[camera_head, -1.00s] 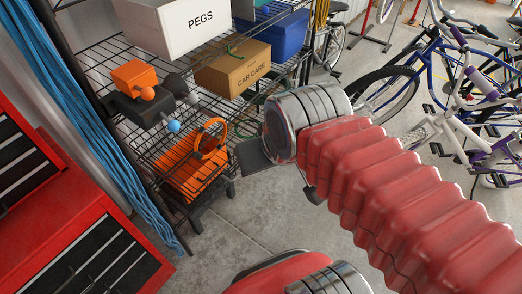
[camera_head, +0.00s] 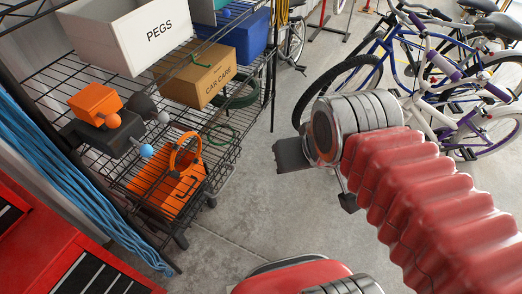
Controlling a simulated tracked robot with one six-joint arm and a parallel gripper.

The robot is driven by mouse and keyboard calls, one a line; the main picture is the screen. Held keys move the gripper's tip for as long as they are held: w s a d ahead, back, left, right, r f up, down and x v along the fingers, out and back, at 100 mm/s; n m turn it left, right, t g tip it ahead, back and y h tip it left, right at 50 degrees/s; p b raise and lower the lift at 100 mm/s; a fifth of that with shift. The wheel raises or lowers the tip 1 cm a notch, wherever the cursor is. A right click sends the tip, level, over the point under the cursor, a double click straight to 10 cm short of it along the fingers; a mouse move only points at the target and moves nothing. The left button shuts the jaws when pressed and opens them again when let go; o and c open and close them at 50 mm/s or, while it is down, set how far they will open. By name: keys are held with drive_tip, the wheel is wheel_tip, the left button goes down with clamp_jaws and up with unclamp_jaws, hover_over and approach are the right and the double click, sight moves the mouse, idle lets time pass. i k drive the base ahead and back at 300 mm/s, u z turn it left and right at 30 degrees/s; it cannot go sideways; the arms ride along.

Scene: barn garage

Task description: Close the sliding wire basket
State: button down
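The wire basket (camera_head: 225,158) is black mesh low on the wire rack at left. An orange container and an orange ring-shaped item sit in it. It appears to jut from the rack front, but its exact opening is hard to judge. My arm reaches in from the right; my gripper (camera_head: 292,155) shows as a dark, flat end piece left of the metal wrist. It appears to the right of the basket, with bare floor visible between them, and nothing is seen held. Its fingers are mostly hidden by the wrist, so their opening is unclear.
A red tool chest (camera_head: 50,245) stands at lower left. Several bicycles (camera_head: 425,75) stand at upper right. Concrete floor lies open between.

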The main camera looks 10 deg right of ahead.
sight(204, 192)
drive_tip(key=z, duration=0.15)
drive_tip(key=k, duration=0.9)
drive_tip(key=u, duration=0.6)
drive_tip(key=i, duration=0.95)
drive_tip(key=u, duration=0.05)
